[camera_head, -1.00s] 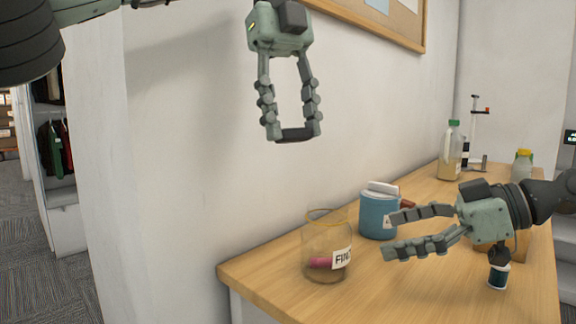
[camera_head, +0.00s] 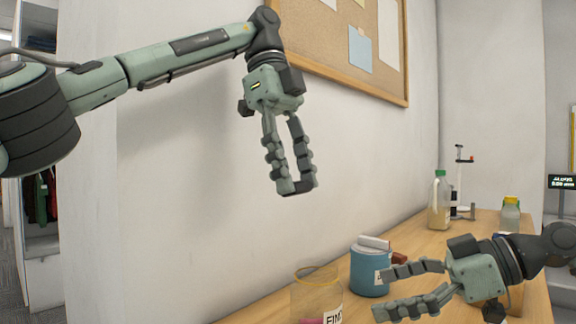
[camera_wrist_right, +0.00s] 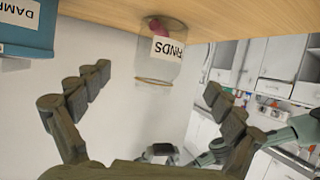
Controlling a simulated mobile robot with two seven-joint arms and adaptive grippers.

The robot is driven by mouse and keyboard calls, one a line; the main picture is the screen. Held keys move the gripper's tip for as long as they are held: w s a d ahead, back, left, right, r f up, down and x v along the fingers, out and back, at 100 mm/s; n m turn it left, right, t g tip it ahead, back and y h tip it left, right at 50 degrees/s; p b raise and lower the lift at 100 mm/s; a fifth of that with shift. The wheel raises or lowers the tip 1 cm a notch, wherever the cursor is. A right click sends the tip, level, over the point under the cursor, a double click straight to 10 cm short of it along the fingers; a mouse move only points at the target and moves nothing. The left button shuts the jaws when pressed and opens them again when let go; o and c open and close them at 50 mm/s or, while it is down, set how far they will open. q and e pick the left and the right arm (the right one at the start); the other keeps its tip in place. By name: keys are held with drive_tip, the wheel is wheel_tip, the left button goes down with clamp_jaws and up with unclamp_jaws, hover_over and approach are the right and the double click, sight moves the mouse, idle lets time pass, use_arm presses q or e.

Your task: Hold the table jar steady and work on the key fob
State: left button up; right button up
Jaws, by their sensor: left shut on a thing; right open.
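The clear table jar (camera_head: 316,292), labelled FINDS, stands on the wooden table, its base cut off by the frame. In the right wrist view the jar (camera_wrist_right: 158,62) appears upside down with a pink thing (camera_wrist_right: 154,23) inside. I cannot tell whether that is the key fob. My left gripper (camera_head: 297,190) is raised before the wall, well above the jar, its fingertips closed on a small dark thing (camera_head: 299,188) that I cannot identify. My right gripper (camera_head: 383,292) is open and empty, right of the jar; its fingers (camera_wrist_right: 158,92) are spread, apart from the jar.
A blue container (camera_head: 370,274) with a white thing on top stands behind the right fingers. A green-capped bottle (camera_head: 439,203), a stand (camera_head: 460,184) and a yellow-capped jar (camera_head: 510,214) stand farther back on the table (camera_head: 420,245). A pinboard (camera_head: 375,50) hangs on the wall.

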sight(315, 307)
use_arm(q)
drive_tip(key=w+f+n, duration=0.1)
drive_tip(key=n, duration=0.1)
drive_tip(key=w+d+f+n+t, duration=0.1)
drive_tip(key=w+d+f+n+h, duration=0.1)
drive_tip(key=w+n, duration=0.1)
drive_tip(key=shift+d+f+n+t, duration=0.1)
drive_tip(key=shift+d+n+t, duration=0.15)
drive_tip(key=shift+n+t, duration=0.05)
use_arm(e)
drive_tip(key=shift+a+f, duration=0.1)
drive_tip(key=shift+a, duration=0.15)
drive_tip(key=x, duration=1.1)
drive_tip(key=shift+w+a+f, duration=0.1)
drive_tip(key=shift+a+f, duration=0.05)
drive_tip(key=shift+a, duration=0.05)
